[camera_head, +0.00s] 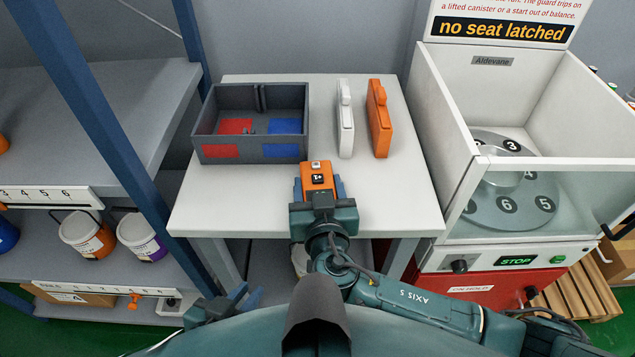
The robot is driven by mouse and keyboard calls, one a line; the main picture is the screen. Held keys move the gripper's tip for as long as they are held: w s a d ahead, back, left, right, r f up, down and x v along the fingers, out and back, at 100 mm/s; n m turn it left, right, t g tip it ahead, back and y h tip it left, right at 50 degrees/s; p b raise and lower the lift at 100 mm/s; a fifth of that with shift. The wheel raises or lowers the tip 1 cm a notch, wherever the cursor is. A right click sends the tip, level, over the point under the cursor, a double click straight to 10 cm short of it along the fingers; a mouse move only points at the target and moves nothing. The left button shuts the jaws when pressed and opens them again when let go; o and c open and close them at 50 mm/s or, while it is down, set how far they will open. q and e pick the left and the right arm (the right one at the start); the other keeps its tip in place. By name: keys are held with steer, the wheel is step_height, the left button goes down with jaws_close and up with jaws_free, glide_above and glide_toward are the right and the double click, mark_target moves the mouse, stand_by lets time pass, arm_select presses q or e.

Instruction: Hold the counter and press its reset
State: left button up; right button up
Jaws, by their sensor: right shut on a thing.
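The counter (307,184) is a small orange block with a black "+1" key on its top face and a small light part at its far end. My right gripper (320,191) is shut on it, over the front edge of the white table. The fingers hide the counter's lower part, and I cannot tell which part is the reset. My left gripper (246,297) is low at the left, in front of the table and apart from the counter. Its two blue fingers look spread and empty.
A dark tray (205,128) with red and blue marked compartments sits on the table (390,200). A white case (345,125) and an orange case (379,125) stand right of it. A shelf rack (90,110) is left, a walled machine (455,140) right.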

arm_select(q)
jaws_close()
stand_by(1.4)
